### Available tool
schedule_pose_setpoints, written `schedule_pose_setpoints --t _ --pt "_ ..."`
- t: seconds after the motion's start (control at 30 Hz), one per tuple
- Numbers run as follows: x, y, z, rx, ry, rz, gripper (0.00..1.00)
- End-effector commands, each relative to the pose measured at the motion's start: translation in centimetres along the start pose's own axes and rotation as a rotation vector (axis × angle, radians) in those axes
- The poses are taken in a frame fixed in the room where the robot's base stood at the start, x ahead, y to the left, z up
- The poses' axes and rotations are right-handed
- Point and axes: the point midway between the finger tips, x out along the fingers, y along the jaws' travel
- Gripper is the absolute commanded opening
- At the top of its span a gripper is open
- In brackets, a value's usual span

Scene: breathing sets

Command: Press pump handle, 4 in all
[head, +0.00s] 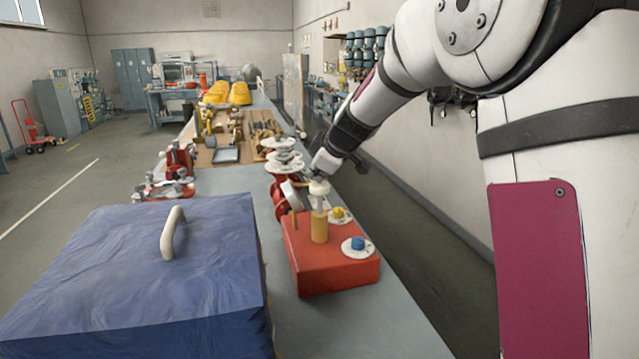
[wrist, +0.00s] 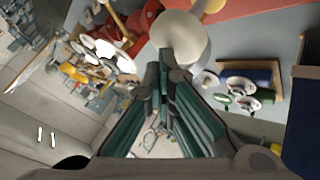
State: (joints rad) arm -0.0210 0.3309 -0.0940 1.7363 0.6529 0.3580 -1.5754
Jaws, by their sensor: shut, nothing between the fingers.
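The pump is a red box (head: 335,268) on the bench, with a brass cylinder (head: 319,229) upright on it. The pump handle, a pale round knob (head: 319,188), tops a rod above the cylinder. In the wrist view the knob (wrist: 180,36) lies just beyond my fingertips. My gripper (wrist: 170,62) is shut and empty, its fingertips overlapping the knob's lower edge in that view. In the head view my gripper (head: 316,174) is right above the knob; I cannot tell whether they touch.
Beside the cylinder, the box carries a blue knob (head: 358,243) and a yellow knob (head: 339,212) on white discs. A blue covered case (head: 130,270) with a pale handle stands at left. White discs (head: 284,160) on red stand behind. The bench front right is clear.

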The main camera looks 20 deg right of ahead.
Motion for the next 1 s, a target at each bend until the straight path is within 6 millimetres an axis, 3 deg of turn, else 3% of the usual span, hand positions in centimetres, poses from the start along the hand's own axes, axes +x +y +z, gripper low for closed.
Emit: schedule_pose_setpoints --t 1.0 --pt "0.74 -0.54 0.62 0.001 -0.003 -0.002 0.00"
